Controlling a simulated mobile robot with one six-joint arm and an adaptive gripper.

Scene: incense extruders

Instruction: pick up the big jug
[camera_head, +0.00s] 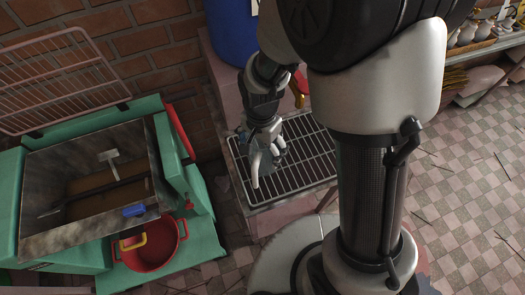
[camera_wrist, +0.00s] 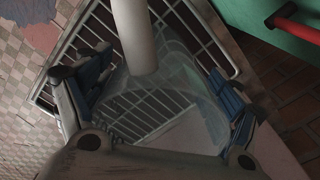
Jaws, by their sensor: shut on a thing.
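The big jug, a clear, see-through vessel (camera_wrist: 178,82) with a pale tube-like part (camera_wrist: 133,35), sits between the two fingers of my gripper (camera_wrist: 160,92) in the wrist view. The blue-padded fingers are closed on its sides. In the head view my gripper (camera_head: 264,145) is over the left part of a metal grate (camera_head: 308,172), and the jug's pale part (camera_head: 255,168) shows below the fingers. The grate bars show through the jug in the wrist view. I cannot tell whether the jug touches the grate.
A green machine (camera_head: 60,238) with an open metal box stands at left, with a red pot (camera_head: 162,262) on its ledge. A blue barrel (camera_head: 231,35) is behind my gripper, by a brick wall. A shelf at upper right bears several small pots. The checkered floor at right is mostly open.

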